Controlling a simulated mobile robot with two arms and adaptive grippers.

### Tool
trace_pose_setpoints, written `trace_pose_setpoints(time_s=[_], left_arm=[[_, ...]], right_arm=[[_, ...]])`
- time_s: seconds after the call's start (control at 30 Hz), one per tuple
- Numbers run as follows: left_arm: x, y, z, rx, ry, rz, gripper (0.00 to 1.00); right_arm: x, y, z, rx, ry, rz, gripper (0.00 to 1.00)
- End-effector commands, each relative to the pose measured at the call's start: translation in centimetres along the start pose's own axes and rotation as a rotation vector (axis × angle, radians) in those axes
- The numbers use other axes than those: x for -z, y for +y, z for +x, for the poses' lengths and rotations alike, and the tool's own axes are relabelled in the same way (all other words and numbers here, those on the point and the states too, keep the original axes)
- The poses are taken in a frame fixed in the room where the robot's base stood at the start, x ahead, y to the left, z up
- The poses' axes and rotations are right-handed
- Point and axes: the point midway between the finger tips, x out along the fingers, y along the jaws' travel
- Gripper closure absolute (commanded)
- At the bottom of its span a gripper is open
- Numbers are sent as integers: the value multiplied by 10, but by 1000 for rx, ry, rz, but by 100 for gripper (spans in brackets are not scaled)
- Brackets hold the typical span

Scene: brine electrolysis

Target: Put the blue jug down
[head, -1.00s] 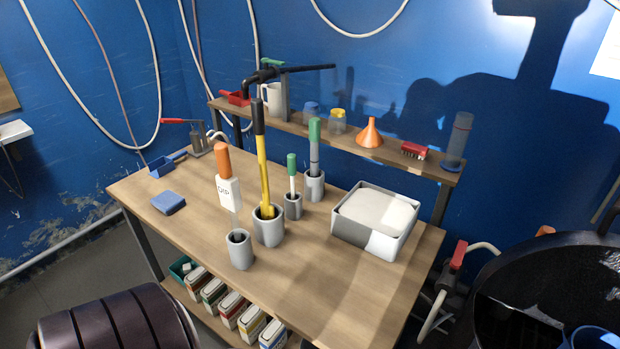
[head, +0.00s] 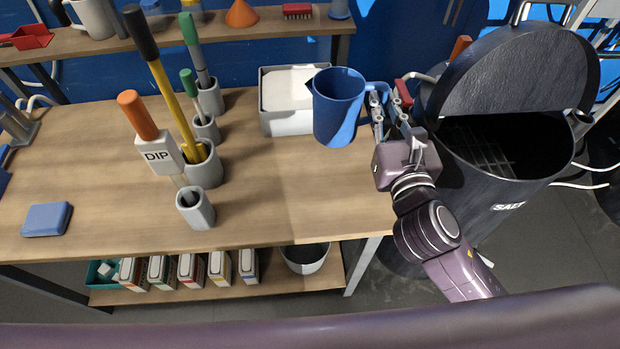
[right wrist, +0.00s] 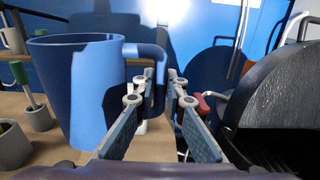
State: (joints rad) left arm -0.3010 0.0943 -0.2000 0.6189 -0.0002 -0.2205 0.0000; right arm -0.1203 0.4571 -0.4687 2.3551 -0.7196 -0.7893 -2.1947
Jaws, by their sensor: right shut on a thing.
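The blue jug (head: 338,108) is upright, over the right end of the wooden table (head: 255,196) in the head view. My right gripper (head: 384,104) is shut on its handle, to the right of the jug's body. In the right wrist view the jug (right wrist: 78,90) fills the left side, and its handle runs between the fingers of the gripper (right wrist: 165,88). The jug partly covers the view of the white box's right side. I cannot tell whether its base touches the table. My left gripper is not in view.
A white box (head: 287,122) stands just left of the jug. Grey holders with tools, one marked DIP (head: 157,156), stand further left. A black SALT bin (head: 500,190) with its lid raised is right of the table. The table's front right is bare.

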Motion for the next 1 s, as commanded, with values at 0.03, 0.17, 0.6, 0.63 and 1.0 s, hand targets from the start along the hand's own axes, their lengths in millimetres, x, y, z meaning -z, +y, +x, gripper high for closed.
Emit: trace_pose_setpoints(time_s=[0.03, 0.17, 0.6, 0.63, 1.0], left_arm=[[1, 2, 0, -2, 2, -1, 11], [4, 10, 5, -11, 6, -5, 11], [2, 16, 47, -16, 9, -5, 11], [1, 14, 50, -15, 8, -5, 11], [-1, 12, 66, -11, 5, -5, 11]], right_arm=[[0, 0, 0, 0, 0, -1, 100], [15, 0, 0, 1, 4, 1, 100], [131, 0, 0, 2, 5, 2, 100], [138, 0, 0, 2, 3, 2, 100], [171, 0, 0, 0, 2, 1, 100]])
